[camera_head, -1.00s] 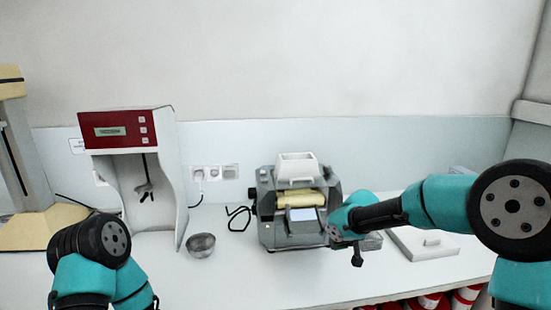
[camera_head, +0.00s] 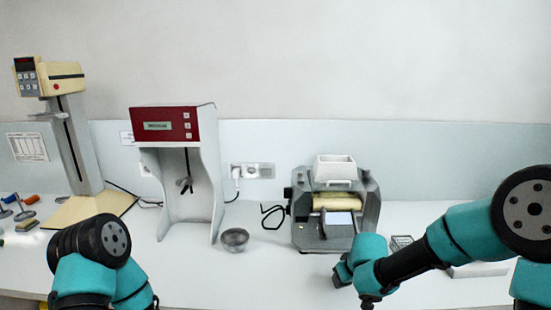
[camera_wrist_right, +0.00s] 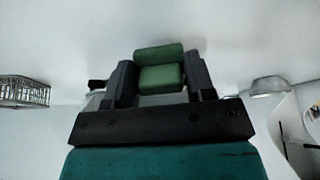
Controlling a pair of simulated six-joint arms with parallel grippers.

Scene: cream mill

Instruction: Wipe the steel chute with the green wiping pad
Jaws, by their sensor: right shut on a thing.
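The green wiping pad (camera_wrist_right: 160,72) is between the two dark fingers of my right gripper (camera_wrist_right: 158,82) in the right wrist view. That gripper is shut on it. In the head view my right gripper (camera_head: 344,272) is low in front of the grey mill (camera_head: 300,222), apart from it as far as I can tell, and the pad is hidden there. The steel chute (camera_head: 338,229) is the pale sloping plate at the mill's front, below the yellowish roller. Of my left arm only upper links show; its gripper is out of view.
A metal bowl (camera_head: 234,239) stands left of the mill, and it also shows in the right wrist view (camera_wrist_right: 268,86). A red-topped device (camera_head: 165,126) and a tall cream stand (camera_head: 72,140) are further left. A wire rack (camera_wrist_right: 24,92) shows at the wrist view's left.

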